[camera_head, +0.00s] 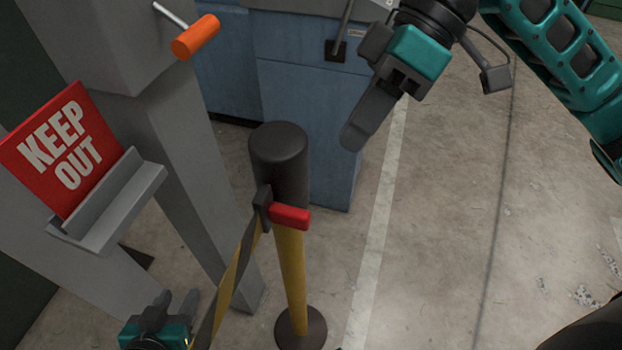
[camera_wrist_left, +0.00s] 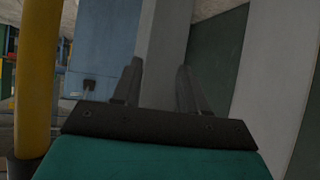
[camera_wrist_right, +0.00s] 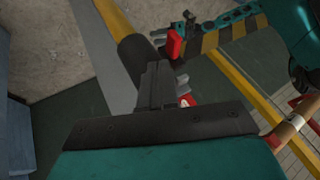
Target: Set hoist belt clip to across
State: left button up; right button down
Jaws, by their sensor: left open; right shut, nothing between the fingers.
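A red clip (camera_head: 290,216) sits on a dark bracket at the side of a yellow post (camera_head: 292,275) with a black top (camera_head: 279,155). A yellow and black striped belt (camera_head: 238,268) runs from the bracket down to the left. The clip (camera_wrist_right: 174,45) and belt (camera_wrist_right: 228,36) also show in the right wrist view, beyond my fingers. My right gripper (camera_head: 353,137) is shut and empty, up and right of the post, apart from the clip. My left gripper (camera_head: 178,297) is open and empty, low and left of the belt. The post (camera_wrist_left: 38,75) stands left in the left wrist view.
A red KEEP OUT sign (camera_head: 62,150) stands in a grey ledge (camera_head: 115,210) on the left. An orange handle (camera_head: 195,37) juts from a grey column (camera_head: 175,130). A blue cabinet (camera_head: 310,100) stands behind the post. Floor (camera_head: 440,240) to the right is mostly clear.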

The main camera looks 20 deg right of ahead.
aim_at(284, 215)
jog(key=b+x, duration=0.2)
jog(key=x, duration=0.8)
jog(key=shift+b, duration=0.3)
jog(key=shift+a, duration=0.1)
